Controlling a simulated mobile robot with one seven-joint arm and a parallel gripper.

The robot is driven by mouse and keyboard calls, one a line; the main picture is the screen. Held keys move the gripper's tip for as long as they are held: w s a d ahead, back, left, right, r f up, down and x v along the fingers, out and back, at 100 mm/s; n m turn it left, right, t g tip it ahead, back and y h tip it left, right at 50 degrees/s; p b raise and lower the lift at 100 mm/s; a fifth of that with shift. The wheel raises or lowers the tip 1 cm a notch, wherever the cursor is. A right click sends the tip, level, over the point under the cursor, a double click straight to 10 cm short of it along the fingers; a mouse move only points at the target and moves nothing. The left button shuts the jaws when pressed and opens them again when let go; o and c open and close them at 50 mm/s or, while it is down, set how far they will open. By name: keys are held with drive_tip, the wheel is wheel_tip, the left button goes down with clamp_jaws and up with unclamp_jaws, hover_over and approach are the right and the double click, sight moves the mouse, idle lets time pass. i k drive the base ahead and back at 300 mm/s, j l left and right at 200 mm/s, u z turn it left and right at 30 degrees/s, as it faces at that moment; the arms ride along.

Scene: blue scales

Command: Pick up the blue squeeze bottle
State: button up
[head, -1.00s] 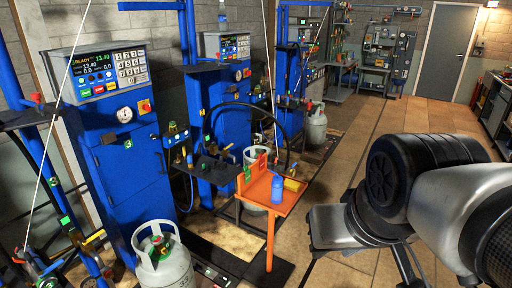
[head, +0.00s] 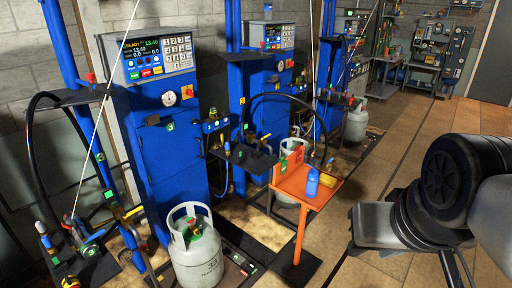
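The blue squeeze bottle (head: 312,183) stands upright on a small orange table (head: 292,187), near its right side. Part of my arm shows at the right edge of the head view, to the right of the table and apart from it. The fingers of my gripper cannot be made out, so its opening does not show. Nothing hides the bottle.
Blue filling stations (head: 165,150) line the wall on the left. The tiled floor on the right is open.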

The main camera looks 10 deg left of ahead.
sight(311, 187)
drive_tip(key=i+l+u, duration=0.15)
drive_tip(key=i, duration=0.45)
drive_tip(key=i+l+u, duration=0.1)
drive_tip(key=i+l, duration=0.3)
drive_tip(key=i, duration=0.15)
drive_tip(key=i+l+u, duration=0.15)
drive_tip(key=i+l, duration=0.2)
drive_tip(key=i, duration=0.2)
